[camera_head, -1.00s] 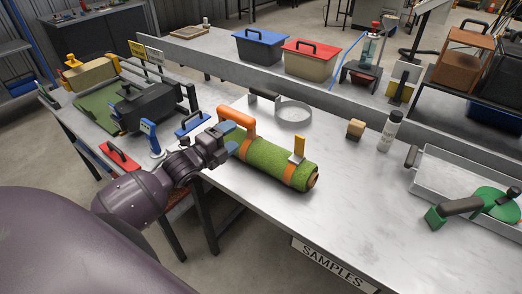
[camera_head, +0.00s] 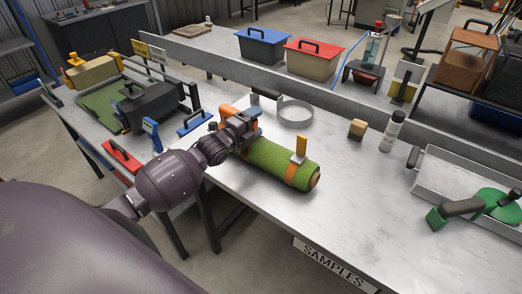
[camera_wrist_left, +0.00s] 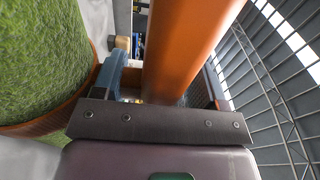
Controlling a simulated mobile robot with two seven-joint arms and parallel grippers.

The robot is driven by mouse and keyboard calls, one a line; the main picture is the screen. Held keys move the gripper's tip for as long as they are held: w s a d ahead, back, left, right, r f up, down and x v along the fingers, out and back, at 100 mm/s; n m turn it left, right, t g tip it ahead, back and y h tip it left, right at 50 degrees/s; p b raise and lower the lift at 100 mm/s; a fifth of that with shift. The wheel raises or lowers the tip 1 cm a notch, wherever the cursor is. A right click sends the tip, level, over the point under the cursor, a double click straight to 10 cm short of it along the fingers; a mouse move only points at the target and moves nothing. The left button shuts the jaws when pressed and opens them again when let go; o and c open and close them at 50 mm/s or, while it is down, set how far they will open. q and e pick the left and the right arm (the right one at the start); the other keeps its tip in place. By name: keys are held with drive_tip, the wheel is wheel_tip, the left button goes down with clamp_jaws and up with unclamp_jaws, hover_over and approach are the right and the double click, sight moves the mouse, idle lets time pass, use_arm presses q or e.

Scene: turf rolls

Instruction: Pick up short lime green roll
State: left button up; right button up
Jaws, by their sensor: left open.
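The lime green turf roll (camera_head: 268,163) lies on the grey metal table, with orange bands around it and a yellow upright tag (camera_head: 301,146) near its right end. An orange handle (camera_head: 228,110) rises at its left end, now mostly hidden by my gripper. My left gripper (camera_head: 247,125) is open at this handle, above the roll's left end. In the left wrist view the orange handle (camera_wrist_left: 185,45) runs between the two open fingers, and the green turf (camera_wrist_left: 42,55) shows at the left. My right gripper is not in view.
A metal ring (camera_head: 295,112), a small wooden block (camera_head: 357,129) and a bottle (camera_head: 392,131) stand behind the roll. A tray (camera_head: 440,170) with green tools is at the right. A black case (camera_head: 150,105) sits on the left table. The table's front middle is clear.

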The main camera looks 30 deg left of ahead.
use_arm(q)
clamp_jaws()
idle(0.3)
drive_tip(key=shift+r, duration=0.15)
